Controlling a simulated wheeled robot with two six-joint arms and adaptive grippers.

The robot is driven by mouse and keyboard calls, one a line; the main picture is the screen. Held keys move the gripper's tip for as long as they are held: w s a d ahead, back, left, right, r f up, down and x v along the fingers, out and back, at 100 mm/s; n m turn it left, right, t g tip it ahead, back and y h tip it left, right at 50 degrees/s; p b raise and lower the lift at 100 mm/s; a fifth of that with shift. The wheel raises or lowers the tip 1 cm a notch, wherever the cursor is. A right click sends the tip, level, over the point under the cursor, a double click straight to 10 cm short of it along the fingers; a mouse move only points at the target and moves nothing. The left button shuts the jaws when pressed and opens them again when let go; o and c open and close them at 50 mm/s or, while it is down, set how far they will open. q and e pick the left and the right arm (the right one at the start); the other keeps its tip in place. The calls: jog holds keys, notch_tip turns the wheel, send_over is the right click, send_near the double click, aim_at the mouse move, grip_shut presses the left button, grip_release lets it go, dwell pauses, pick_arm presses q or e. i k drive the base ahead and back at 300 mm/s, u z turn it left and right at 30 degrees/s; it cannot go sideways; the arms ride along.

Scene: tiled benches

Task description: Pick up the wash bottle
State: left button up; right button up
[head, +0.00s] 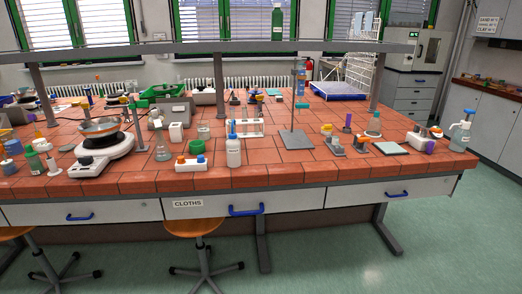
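Two bottles could be the wash bottle, and I cannot tell which. A white bottle with a narrow blue top (233,153) stands upright near the front edge of the tiled bench (290,174), left of centre. Neither of my grippers is in view.
A test tube rack (246,128) stands just behind the white bottle. Stools (195,228) stand below the front edge.

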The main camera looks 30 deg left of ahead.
aim_at(233, 145)
jog(key=z, duration=0.5)
jog(key=i, duration=1.85)
jog(key=u, duration=0.9)
